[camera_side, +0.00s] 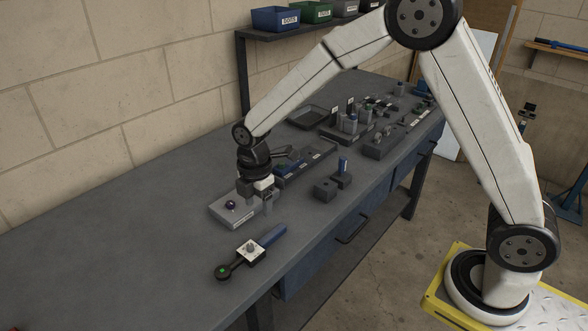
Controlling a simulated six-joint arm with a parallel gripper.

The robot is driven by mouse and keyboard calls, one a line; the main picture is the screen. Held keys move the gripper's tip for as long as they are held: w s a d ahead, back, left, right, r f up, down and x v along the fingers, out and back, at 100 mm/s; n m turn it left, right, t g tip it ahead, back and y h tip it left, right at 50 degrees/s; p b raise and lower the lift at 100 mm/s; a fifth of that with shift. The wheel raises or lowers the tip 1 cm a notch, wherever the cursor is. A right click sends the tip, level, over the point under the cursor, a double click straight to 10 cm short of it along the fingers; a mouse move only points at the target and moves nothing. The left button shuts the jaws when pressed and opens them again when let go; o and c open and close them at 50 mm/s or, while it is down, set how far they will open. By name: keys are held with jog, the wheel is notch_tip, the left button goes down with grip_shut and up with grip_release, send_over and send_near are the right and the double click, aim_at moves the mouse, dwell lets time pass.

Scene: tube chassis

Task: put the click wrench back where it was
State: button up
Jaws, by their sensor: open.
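The click wrench (272,236) lies near the front edge of the grey bench, its blue handle pointing up and right. Its dark round head with a green mark (222,272) points down and left. Nothing shows clearly between the fingers, which partly overlap the plate.
A dark long tray (318,158) with tools lies just behind my gripper. Dark blocks (325,189), one with a blue upright piece (343,165), stand to the right. Further trays and parts crowd the far end. The bench's left side is clear. A bin shelf (300,29) hangs above.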

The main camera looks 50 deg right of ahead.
jog(key=s+d+r+m+t, duration=0.1)
jog(key=s+d+m, duration=0.3)
jog(key=s+m, duration=0.4)
jog(key=s+d+r+m+t, duration=0.1)
jog(key=s+d+m, duration=0.3)
jog(key=s+m, duration=0.4)
jog(key=shift+s+d+r+m+t, duration=0.2)
jog(key=shift+d+m+t, duration=0.1)
jog(key=shift+m, duration=0.7)
jog(key=o, duration=0.4)
jog(key=shift+o, duration=0.2)
jog(key=shift+w, duration=0.1)
